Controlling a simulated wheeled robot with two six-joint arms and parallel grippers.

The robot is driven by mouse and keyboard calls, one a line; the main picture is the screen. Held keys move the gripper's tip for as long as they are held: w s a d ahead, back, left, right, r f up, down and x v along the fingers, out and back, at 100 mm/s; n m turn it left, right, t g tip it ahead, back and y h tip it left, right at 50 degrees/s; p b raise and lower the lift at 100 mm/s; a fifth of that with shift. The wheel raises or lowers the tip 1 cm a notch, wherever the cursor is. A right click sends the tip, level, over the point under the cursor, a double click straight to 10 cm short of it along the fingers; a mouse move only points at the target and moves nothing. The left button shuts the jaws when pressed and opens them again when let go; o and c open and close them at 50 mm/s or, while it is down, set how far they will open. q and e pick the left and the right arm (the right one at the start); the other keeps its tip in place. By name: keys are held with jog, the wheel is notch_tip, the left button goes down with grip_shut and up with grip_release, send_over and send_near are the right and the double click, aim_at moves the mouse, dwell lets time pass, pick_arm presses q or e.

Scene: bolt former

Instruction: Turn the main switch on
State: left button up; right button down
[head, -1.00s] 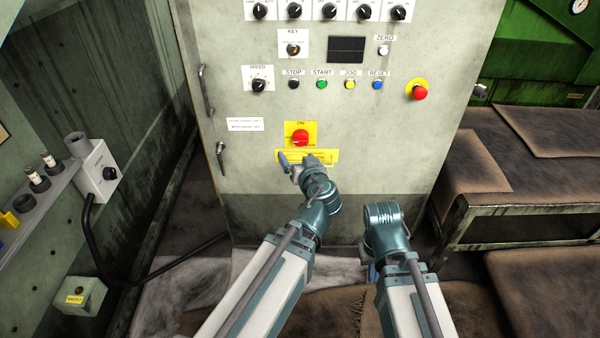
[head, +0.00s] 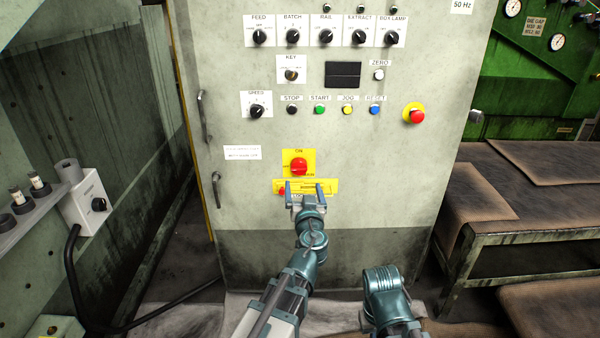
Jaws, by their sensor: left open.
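The main switch (head: 299,166) is a red rotary knob on a yellow plate with ON printed above it, low on the grey control cabinet. My left gripper (head: 304,187) is just below the knob, in front of the yellow label strip (head: 333,187) under it. Its two fingers are spread apart and point at the cabinet, with nothing between them. The gripper covers part of the strip, and I cannot tell whether it touches the panel. My right arm shows at the bottom right of centre, but its gripper is not visible.
Above the switch are a row of push buttons (head: 320,110), several selector knobs (head: 326,37) and a red emergency stop (head: 417,116). A door handle (head: 216,188) sticks out at the left. A workbench (head: 500,215) stands at the right.

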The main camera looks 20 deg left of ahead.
aim_at(300, 169)
pick_arm(q)
jog(key=x, duration=0.9)
jog(key=shift+w+a, duration=0.2)
jog(key=shift+w, duration=0.15)
jog(key=c, duration=1.3)
